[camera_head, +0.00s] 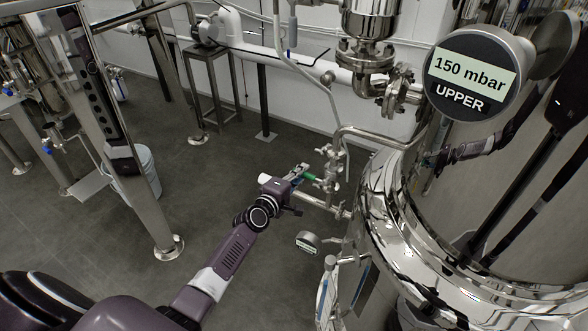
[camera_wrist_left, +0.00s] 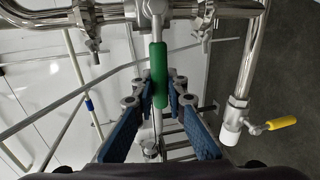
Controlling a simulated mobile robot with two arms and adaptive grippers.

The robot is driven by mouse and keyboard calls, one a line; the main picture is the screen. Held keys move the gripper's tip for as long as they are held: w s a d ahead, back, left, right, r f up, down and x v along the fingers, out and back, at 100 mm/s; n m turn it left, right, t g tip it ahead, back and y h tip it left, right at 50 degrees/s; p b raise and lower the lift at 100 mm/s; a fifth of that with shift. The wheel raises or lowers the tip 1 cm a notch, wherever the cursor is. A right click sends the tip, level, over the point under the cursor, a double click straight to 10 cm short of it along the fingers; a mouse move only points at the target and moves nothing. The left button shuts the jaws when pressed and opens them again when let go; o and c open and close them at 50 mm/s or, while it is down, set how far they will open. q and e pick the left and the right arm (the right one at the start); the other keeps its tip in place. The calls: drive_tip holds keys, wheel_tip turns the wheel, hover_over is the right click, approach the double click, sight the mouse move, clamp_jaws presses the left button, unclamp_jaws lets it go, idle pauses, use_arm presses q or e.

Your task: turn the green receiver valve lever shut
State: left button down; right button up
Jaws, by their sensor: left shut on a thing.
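The green receiver valve lever (camera_head: 310,176) sits on thin pipework beside the polished tank in the head view. In the left wrist view the green lever (camera_wrist_left: 158,72) points from its valve on the steel pipe toward my gripper. My left gripper (camera_head: 301,172) reaches it from the lower left. In the wrist view its blue-padded fingers (camera_wrist_left: 160,95) stand on both sides of the lever's green grip and are shut on it. The fingertips partly overlap the lever's end. My right gripper is not in view.
The large polished tank (camera_head: 385,235) stands right of the gripper. A display (camera_head: 470,82) reads "150 mbar UPPER". A small gauge (camera_head: 307,241) sits below the gripper. A yellow lever (camera_wrist_left: 282,123) is to the right in the wrist view. Open floor (camera_head: 225,165) lies left of the gripper.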

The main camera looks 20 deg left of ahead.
use_arm(q)
drive_tip(key=shift+f, duration=0.25)
drive_tip(key=c, duration=1.9)
unclamp_jaws()
drive_tip(key=shift+c, duration=0.2)
drive_tip(key=shift+r, duration=0.1)
drive_tip(key=shift+s, duration=0.1)
drive_tip(key=v, duration=1.2)
